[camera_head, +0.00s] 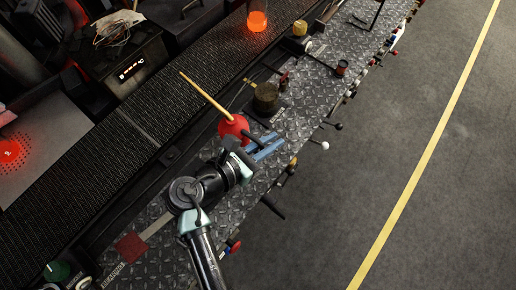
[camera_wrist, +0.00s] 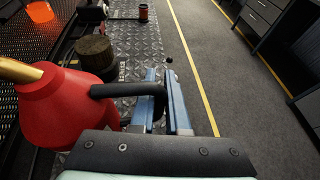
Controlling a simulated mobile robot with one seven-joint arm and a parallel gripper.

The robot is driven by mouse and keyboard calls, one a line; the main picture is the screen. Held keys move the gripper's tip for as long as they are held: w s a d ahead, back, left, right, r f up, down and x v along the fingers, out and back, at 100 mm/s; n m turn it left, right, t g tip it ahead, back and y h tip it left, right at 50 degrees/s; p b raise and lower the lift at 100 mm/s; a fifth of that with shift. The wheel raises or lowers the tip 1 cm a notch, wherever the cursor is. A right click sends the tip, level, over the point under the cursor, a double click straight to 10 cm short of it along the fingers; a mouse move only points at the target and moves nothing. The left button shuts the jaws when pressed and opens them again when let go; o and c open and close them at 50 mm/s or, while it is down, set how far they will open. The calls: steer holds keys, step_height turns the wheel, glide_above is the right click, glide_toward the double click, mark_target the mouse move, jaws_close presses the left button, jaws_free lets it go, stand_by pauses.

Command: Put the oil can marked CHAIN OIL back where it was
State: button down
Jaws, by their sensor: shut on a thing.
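A red oil can (camera_head: 233,128) with a long yellow spout is at my gripper (camera_head: 266,149), over the diamond-plate bench. My blue jaws are shut on the can's black handle, which also shows in the wrist view (camera_wrist: 130,90) entering between the fingers (camera_wrist: 163,88). The red body (camera_wrist: 60,105) fills the left of the wrist view, with its spout pointing up and left. No marking on it is readable. I cannot tell whether its base touches the bench. A dark olive can (camera_head: 266,97) stands just beyond it, also in the wrist view (camera_wrist: 96,53).
A dark conveyor (camera_head: 130,120) runs along the left. Knobs and levers, including a white-tipped one (camera_head: 325,145), stick out along the right edge. A glowing orange cylinder (camera_head: 257,20) stands farther off.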

step_height(320, 180, down, 5)
steer(key=shift+f, duration=0.55)
steer(key=c, duration=1.4)
jaws_free()
steer(key=shift+f, duration=0.25)
steer(key=o, duration=0.5)
